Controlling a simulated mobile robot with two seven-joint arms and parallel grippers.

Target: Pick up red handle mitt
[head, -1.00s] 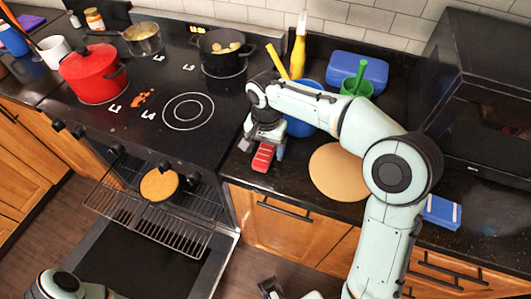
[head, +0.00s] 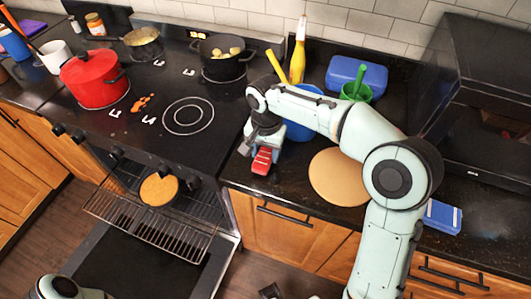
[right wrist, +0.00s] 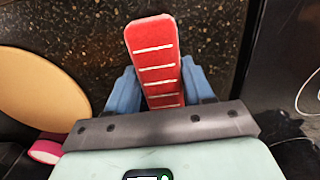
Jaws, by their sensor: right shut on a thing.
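The red handle mitt (head: 262,161) has white stripes and a long flat shape. It is at the counter's front edge beside the stove, in the grip of my right gripper (right wrist: 160,82). The right wrist view shows the mitt (right wrist: 152,45) between the two blue fingers, its far end pointing away from the palm over the dark counter. The fingers are shut on it. I cannot tell whether it still touches the counter. A dark piece at the bottom edge of the head view may be my left gripper (head: 270,291); its jaws cannot be made out.
A round tan board (head: 338,178) and a blue container (head: 300,120) are close by on the counter. The stove holds a red pot (head: 94,78) and a black pot (head: 222,58) with yellow food. The oven door is open, with a pan (head: 159,188) on its rack (head: 150,222).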

